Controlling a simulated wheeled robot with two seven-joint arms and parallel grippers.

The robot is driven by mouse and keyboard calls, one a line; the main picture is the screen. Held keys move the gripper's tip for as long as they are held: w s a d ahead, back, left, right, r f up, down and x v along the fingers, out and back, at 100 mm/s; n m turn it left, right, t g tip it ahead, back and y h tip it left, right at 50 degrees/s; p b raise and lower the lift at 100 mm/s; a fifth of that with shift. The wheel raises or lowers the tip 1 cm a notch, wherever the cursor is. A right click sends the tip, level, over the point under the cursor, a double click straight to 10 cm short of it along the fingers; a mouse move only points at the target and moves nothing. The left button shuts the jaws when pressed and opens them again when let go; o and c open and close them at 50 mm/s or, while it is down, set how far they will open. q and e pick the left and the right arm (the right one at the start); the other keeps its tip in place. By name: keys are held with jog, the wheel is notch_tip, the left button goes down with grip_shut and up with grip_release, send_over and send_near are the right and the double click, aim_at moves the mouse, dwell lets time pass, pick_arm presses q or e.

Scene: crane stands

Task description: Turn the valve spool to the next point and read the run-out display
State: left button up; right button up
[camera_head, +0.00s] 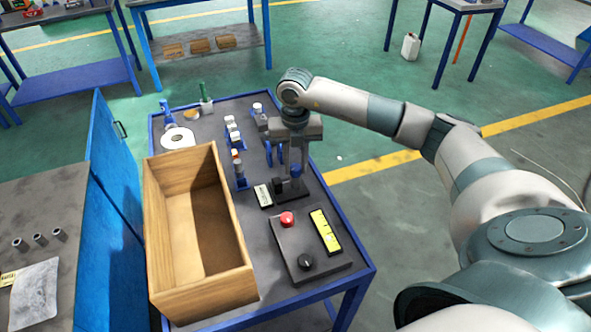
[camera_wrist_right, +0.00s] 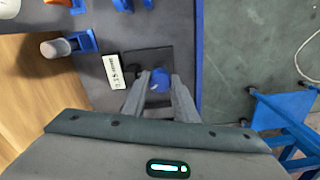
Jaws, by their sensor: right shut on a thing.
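My right gripper (camera_head: 291,180) points straight down over a small black stand (camera_head: 300,195) on the blue-framed bench. In the right wrist view its two fingers (camera_wrist_right: 159,95) stand on either side of a round blue knob (camera_wrist_right: 160,79), shut on it. I take this knob to be the top of the valve spool; the fingers hide most of what is below. A small pale display (camera_head: 263,195) lies just left of the stand. It also shows in the right wrist view (camera_wrist_right: 112,70), with dark marks too small to read surely. My left gripper is not in view.
An open wooden box (camera_head: 160,235) fills the bench's left side. A black panel (camera_head: 290,245) with a red button (camera_head: 287,219), black knob and yellow strip lies in front. Blue holders with white-topped parts (camera_head: 238,160) stand behind-left of the gripper.

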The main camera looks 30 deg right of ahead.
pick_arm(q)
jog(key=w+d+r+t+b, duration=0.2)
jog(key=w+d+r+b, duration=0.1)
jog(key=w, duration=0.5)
pick_arm(e)
jog(key=n, duration=0.3)
jog(key=shift+f, duration=0.1)
jog(key=n+b, duration=0.3)
jog(key=n, duration=0.2)
jog(key=shift+n, duration=0.3)
jog(key=shift+n+b, duration=0.9)
jog(key=shift+n, duration=0.2)
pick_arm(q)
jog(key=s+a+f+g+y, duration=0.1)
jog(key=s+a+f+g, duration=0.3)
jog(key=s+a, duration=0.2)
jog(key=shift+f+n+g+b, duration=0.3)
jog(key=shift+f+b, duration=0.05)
pick_arm(e)
jog(key=shift+n, duration=0.7)
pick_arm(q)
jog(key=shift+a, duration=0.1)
pick_arm(e)
jog(key=shift+r, duration=0.2)
jog(key=o, duration=1.1)
jog(key=shift+c, duration=0.2)
jog(key=shift+r, duration=0.1)
